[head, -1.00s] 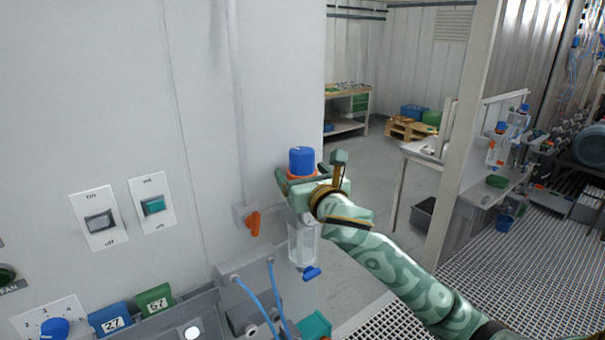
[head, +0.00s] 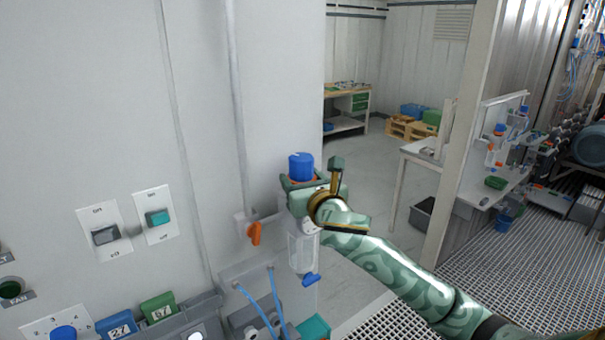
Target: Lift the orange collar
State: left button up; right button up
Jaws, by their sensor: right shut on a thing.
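The orange collar (head: 291,180) shows only as a thin reddish-orange edge just under the blue cap (head: 301,166) of the clear vessel (head: 301,250). My right gripper (head: 301,186) is at the collar's height, shut on the collar, and its jaws hide most of it. The vessel hangs upright below the gripper, with a blue valve handle (head: 311,280) at its lower end. Whether the collar has left its seat cannot be told. My left gripper is not in view.
An orange lever (head: 254,233) sits on the wall pipe left of the vessel. Blue tubes (head: 273,300) and a grey tray (head: 200,306) with numbered blocks lie below. Wall switches (head: 105,234) are at left. Open floor (head: 365,185) lies beyond the wall's edge.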

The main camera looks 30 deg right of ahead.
jog(key=shift+r, duration=0.3)
jog(key=o, duration=1.4)
jog(key=shift+f, duration=0.1)
jog(key=shift+s, duration=0.25)
jog(key=s+a+p, duration=0.1)
jog(key=s+p, duration=0.1)
jog(key=s, duration=0.3)
jog(key=s+a+p, duration=0.1)
jog(key=s, duration=0.4)
jog(key=s+a+p, duration=0.1)
jog(key=s+p, duration=0.1)
jog(key=s, duration=0.3)
jog(key=shift+s+p, duration=0.3)
jog(key=shift+s, duration=0.05)
